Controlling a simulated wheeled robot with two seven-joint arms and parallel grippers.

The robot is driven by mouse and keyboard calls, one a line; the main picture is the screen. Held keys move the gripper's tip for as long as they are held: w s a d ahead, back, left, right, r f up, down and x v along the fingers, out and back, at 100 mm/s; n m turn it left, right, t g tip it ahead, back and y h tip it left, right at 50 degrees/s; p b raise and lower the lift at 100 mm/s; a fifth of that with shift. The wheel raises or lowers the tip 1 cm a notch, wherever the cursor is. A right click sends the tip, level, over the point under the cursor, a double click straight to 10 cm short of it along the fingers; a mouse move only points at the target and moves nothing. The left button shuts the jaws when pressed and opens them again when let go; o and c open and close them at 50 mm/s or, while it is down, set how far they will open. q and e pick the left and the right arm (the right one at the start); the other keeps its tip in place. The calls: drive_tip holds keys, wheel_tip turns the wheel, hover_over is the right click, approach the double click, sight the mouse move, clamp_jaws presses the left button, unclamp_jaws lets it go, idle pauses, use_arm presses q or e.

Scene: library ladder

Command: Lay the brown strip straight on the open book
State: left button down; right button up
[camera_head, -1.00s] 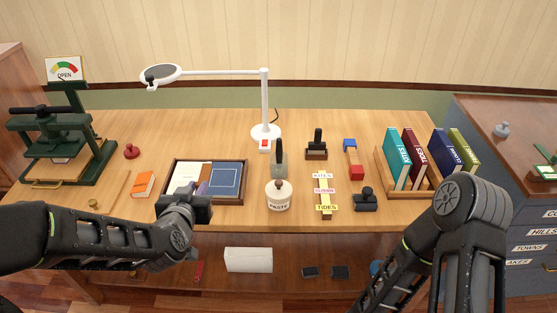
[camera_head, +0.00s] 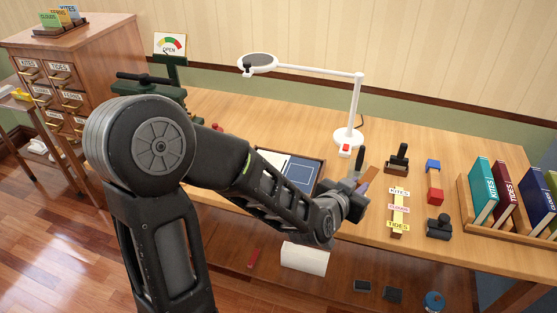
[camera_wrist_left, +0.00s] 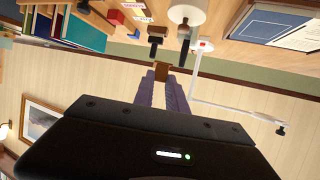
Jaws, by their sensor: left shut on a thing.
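My left gripper (camera_head: 362,186) is shut on the brown strip (camera_head: 370,174), which sticks up tilted from the fingers in the head view. In the left wrist view the purple fingers (camera_wrist_left: 164,88) hold the strip, and its brown end (camera_wrist_left: 162,70) shows beyond them. The open book (camera_head: 297,171) lies in a dark tray behind my left forearm, which covers part of it. The gripper is to the right of the book, apart from it. The book's blue page (camera_wrist_left: 268,25) also shows at the top of the wrist view. My right gripper is out of view.
A white magnifier lamp (camera_head: 357,110) stands behind the gripper. A brush (camera_head: 358,160) is close by. Word labels (camera_head: 398,208), stamps (camera_head: 397,158) and a book rack (camera_head: 500,225) are to the right. A white block (camera_head: 304,258) lies on the lower shelf.

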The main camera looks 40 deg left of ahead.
use_arm(q)
drive_tip(key=w+a+f+n+y+b, duration=0.1)
drive_tip(key=w+a+f, duration=0.1)
drive_tip(key=a, duration=0.5)
drive_tip(key=w+a+f+n+y+b, duration=0.1)
drive_tip(key=w+a+f+y+b, duration=0.15)
drive_tip(key=a, duration=0.45)
drive_tip(key=n+g, duration=0.1)
drive_tip(key=n, duration=0.1)
hover_over(282, 172)
drive_tip(key=s+d, duration=0.2)
drive_tip(key=s, duration=0.4)
wheel_tip(282, 172, down, 3)
drive_tip(key=shift+w+a+f+y, duration=0.15)
drive_tip(key=shift+f+y, duration=0.05)
drive_tip(key=shift+y, duration=0.25)
drive_tip(key=shift+f, duration=0.15)
drive_tip(key=shift+f+b, duration=0.95)
drive_tip(key=shift+f, duration=0.85)
wheel_tip(282, 172, down, 3)
drive_tip(key=b, duration=0.3)
drive_tip(key=shift+r+b, duration=0.1)
drive_tip(key=shift+b, duration=0.25)
drive_tip(key=shift+b, duration=0.35)
drive_tip(key=c, duration=1.3)
unclamp_jaws()
drive_tip(key=shift+o, duration=0.3)
